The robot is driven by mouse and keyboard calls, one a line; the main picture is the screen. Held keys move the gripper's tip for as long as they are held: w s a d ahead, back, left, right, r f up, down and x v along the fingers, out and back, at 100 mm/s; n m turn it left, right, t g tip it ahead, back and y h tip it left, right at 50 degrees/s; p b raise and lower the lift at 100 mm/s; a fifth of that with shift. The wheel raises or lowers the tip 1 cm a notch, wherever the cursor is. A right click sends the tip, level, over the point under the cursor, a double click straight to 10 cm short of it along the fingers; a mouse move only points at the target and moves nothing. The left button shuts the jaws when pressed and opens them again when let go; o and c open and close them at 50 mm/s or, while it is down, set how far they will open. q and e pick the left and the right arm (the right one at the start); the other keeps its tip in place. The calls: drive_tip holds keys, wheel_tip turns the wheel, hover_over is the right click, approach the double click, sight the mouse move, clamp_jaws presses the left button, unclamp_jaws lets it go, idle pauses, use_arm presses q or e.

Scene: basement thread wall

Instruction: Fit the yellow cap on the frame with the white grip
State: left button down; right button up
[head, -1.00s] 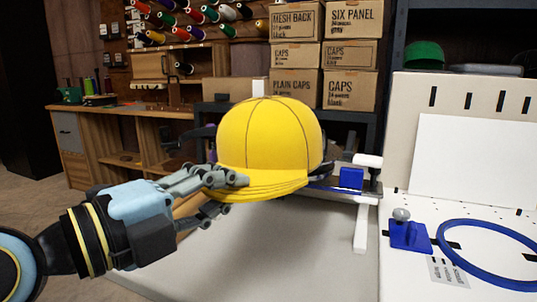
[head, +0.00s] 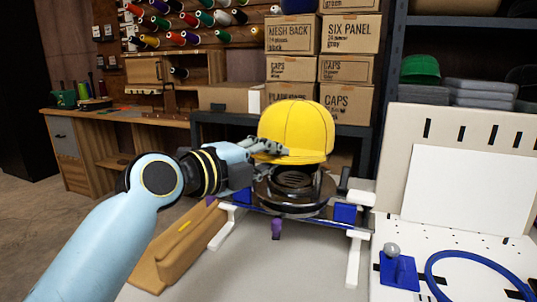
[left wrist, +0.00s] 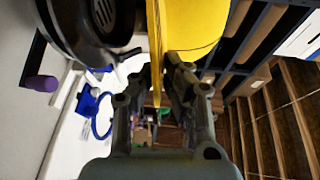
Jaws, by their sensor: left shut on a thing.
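The yellow cap (head: 297,125) is upright above a black round frame (head: 294,192) on a low stand. My left gripper (head: 272,150) is shut on the left side of the cap's brim. In the left wrist view the brim (left wrist: 155,45) runs between its fingers (left wrist: 158,85), with the black frame (left wrist: 85,25) to the left. The cap appears apart from the frame, though the exact gap is hard to judge. A white grip (head: 362,197) shows at the right of the frame. My right gripper is not in view.
The stand has blue blocks (head: 345,213), white legs (head: 355,255) and a purple knob (head: 277,228). A brown wooden piece (head: 175,255) lies on the left of the table. A blue hoop (head: 480,265) and blue holder (head: 398,270) are on the right. Cartons (head: 348,100) stand behind.

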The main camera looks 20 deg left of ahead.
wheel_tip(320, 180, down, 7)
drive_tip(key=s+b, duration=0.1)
drive_tip(key=b, duration=0.6)
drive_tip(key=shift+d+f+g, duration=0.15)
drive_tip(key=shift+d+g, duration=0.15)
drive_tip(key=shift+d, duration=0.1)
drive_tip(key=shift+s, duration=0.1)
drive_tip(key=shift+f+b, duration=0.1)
drive_tip(key=shift+b, duration=0.25)
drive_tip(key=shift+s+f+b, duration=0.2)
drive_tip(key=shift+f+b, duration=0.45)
drive_tip(key=shift+b, duration=0.05)
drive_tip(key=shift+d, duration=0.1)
